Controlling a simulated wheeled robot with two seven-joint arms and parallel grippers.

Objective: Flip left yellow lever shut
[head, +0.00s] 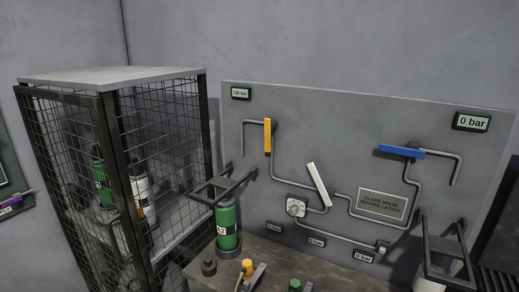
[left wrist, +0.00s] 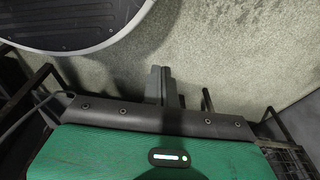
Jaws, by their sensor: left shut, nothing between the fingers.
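The yellow lever (head: 267,135) stands nearly upright on a grey pipe, at the left of the grey wall panel (head: 330,115) in the head view. The pipe bends away to its left and runs down below it. My left gripper shows only in the left wrist view (left wrist: 160,72). Its fingers are together and empty, over a grey floor (left wrist: 220,45). The lever is not in that view, and no gripper shows in the head view. My right gripper is out of sight.
A white lever (head: 318,184) leans on the panel's middle, and a blue lever (head: 401,151) lies nearly level at right. A black bracket (head: 222,182) juts out around a green cylinder (head: 228,226) below the yellow lever. A mesh cage (head: 172,130) stands left.

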